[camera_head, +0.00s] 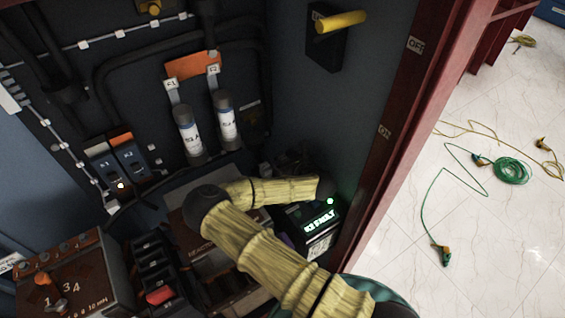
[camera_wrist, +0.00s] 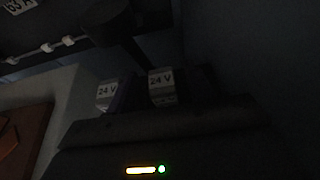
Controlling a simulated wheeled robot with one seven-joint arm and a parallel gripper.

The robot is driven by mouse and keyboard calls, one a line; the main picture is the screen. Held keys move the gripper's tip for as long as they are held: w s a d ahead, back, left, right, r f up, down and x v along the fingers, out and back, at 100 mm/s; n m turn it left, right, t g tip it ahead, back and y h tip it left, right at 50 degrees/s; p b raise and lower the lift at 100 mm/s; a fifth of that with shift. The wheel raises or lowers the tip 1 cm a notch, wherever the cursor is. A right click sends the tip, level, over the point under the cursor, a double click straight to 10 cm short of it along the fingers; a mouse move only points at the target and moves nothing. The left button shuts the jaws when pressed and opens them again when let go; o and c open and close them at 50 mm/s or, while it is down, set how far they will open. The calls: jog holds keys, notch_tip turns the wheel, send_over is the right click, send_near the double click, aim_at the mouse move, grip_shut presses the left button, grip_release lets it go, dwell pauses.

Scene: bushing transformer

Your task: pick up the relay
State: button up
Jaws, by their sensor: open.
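Two small blue modules with white labels, which look like relays, sit side by side on the back panel in the head view: the left one (camera_head: 103,165) and the right one (camera_head: 131,157), each with a coloured top. Which of them is the task's relay I cannot tell. No relay is clearly seen in the wrist view.
Two white fuses (camera_head: 188,133) (camera_head: 227,120) stand above my arm. A yellow handle (camera_head: 341,21) juts from the right wall. A brown terminal block (camera_head: 62,285) is lower left. A red frame edge (camera_head: 410,120) bounds the cabinet.

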aim_at(280, 155)
jog(key=x, duration=0.3)
jog(key=shift+w+a, duration=0.15)
jog(key=shift+w, duration=0.15)
jog(key=shift+c, duration=0.2)
jog(key=c, duration=1)
